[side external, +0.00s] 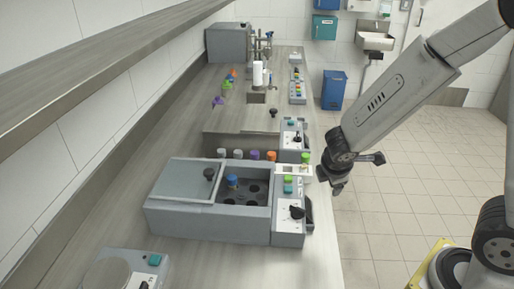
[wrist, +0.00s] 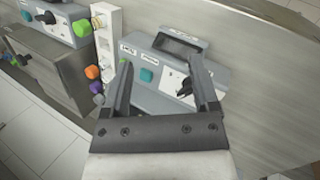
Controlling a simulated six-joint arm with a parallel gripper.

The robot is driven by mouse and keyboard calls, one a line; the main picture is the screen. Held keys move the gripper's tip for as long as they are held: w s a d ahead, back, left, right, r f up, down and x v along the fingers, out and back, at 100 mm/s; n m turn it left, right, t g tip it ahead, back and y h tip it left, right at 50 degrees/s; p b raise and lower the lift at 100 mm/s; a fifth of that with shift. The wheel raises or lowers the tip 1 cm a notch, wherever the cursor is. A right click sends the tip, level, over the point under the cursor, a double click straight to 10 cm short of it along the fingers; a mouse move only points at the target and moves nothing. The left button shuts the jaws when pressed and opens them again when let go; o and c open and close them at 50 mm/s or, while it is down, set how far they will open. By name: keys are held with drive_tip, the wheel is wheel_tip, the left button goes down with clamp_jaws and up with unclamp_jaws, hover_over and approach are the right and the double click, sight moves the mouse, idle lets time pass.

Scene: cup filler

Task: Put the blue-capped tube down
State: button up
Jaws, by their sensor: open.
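The blue-capped tube (side external: 233,181) stands upright in the open well of the grey box (side external: 207,222), near the well's back left; its lower part is hidden. Several dark round holes in the well around it show no tube. My gripper (side external: 335,188) is off to the right of the box, beyond its control panel and apart from the tube. In the wrist view my gripper (wrist: 161,72) is open with nothing between its fingers. The tube does not show in the wrist view.
The box's control panel (side external: 290,208) has a black knob, and also shows in the wrist view (wrist: 165,70). Behind the box is a row of capped tubes, one orange-capped (side external: 271,156). A shelf (side external: 110,55) overhangs the left.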

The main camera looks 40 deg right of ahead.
drive_tip(key=s+a+m+y, duration=0.3)
drive_tip(key=s+m+y, duration=0.1)
drive_tip(key=m, duration=0.8)
drive_tip(key=shift+s+a+r+g+y, duration=0.35)
drive_tip(key=shift+s+r, duration=0.1)
drive_tip(key=shift+s, duration=0.35)
drive_tip(key=shift+c, duration=1.1)
drive_tip(key=w+a+n+g+y, duration=0.1)
drive_tip(key=w+a+n, duration=0.3)
drive_tip(key=w, duration=1)
drive_tip(key=w+a+n+y, duration=0.3)
drive_tip(key=w+n, duration=0.8)
drive_tip(key=w, duration=0.2)
drive_tip(key=shift+w+a+f+n+g, duration=0.3)
drive_tip(key=shift+w+a+f+g, duration=0.05)
drive_tip(key=shift+w+a+f, duration=0.05)
